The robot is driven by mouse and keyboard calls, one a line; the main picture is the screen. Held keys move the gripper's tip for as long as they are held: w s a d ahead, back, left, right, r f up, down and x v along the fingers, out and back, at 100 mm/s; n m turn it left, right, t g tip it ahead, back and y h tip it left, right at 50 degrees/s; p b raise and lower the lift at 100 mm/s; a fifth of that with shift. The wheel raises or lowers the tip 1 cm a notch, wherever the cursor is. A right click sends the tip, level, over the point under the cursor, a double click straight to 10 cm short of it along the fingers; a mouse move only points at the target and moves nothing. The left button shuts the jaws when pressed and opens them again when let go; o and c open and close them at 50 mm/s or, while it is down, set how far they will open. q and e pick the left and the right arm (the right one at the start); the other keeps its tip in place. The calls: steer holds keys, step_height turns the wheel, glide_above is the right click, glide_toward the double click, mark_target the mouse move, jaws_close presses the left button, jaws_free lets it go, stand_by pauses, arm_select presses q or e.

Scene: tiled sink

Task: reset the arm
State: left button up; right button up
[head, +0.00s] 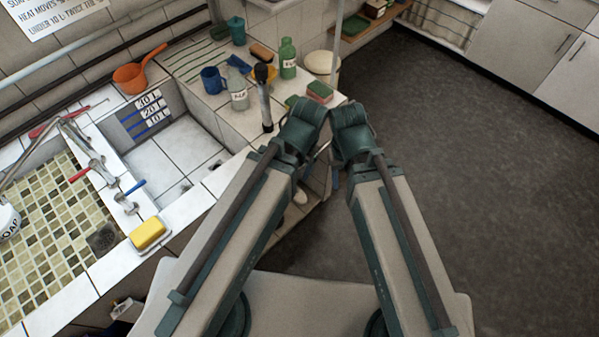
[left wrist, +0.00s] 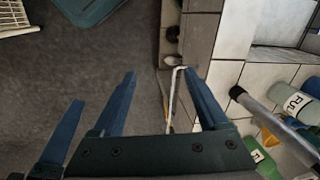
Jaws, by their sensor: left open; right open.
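My two arms reach forward from the bottom of the head view and bend down at their elbows. My right gripper (head: 334,178) shows only as a small dark blue part between the arms, mostly hidden by them. My left gripper is hidden behind its arm in the head view. In the left wrist view my left gripper (left wrist: 162,98) has its fingers spread wide apart with nothing held between them. Another blue finger-like part shows at the far left of that view.
Left of my arms is a tiled counter (head: 240,118) with a blue mug (head: 213,80), a green bottle (head: 287,60), a sponge (head: 320,91) and a dark-headed upright tool (head: 264,95). A sink basin (head: 180,155) and yellow soap (head: 148,233) are farther left. The floor (head: 480,170) at right is clear.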

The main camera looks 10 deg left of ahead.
arm_select(q)
steer(key=shift+s+d+n+g, duration=0.25)
steer(key=shift+s+d+n, duration=0.1)
steer(key=shift+s+n, duration=0.2)
steer(key=shift+s+d+n+g, duration=0.25)
steer(key=shift+s+d+n, duration=0.15)
steer(key=shift+s, duration=0.2)
